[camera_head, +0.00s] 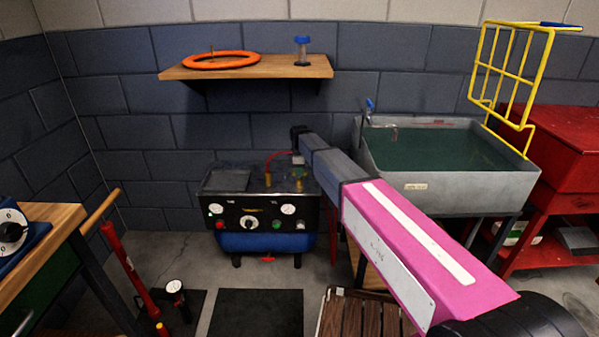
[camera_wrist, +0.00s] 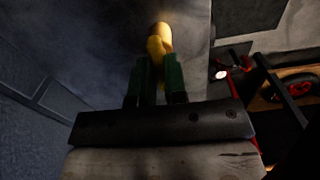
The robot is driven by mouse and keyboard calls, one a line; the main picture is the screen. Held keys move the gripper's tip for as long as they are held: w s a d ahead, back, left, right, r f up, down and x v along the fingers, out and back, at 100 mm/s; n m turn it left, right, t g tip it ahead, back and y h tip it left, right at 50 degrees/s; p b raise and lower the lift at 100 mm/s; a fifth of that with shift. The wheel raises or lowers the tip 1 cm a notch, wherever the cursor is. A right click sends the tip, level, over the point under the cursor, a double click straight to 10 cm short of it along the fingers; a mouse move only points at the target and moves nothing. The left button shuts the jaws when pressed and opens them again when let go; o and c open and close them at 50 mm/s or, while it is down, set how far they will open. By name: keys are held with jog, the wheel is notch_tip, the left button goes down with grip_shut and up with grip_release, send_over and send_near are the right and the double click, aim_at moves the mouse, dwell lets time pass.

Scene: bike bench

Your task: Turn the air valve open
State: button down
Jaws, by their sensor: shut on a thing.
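The air compressor (camera_head: 257,215) stands on the floor against the back wall, with a black front panel, gauges and a blue tank below. My gripper (camera_wrist: 157,82) has reached over its top right side. In the wrist view its two green fingers are shut on a yellow handle (camera_wrist: 159,42), which appears to be the air valve's. The handle sticks out past the fingertips. In the head view the fingers and the exact grip are too small to make out, and the valve's angle cannot be told.
A sink (camera_head: 440,175) stands right of the compressor, beside a red cabinet (camera_head: 570,150) and a yellow rack (camera_head: 505,75). A wooden shelf (camera_head: 275,70) hangs above. A red floor pump (camera_head: 127,265) and a workbench (camera_head: 45,250) are on the left. A black mat (camera_head: 257,313) lies in front.

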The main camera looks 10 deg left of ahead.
dwell(0.3)
jog(key=c, duration=1.2)
grip_release()
jog(key=shift+o, duration=0.2)
notch_tip(320, 180, up, 11)
jog(key=shift+f, duration=0.1)
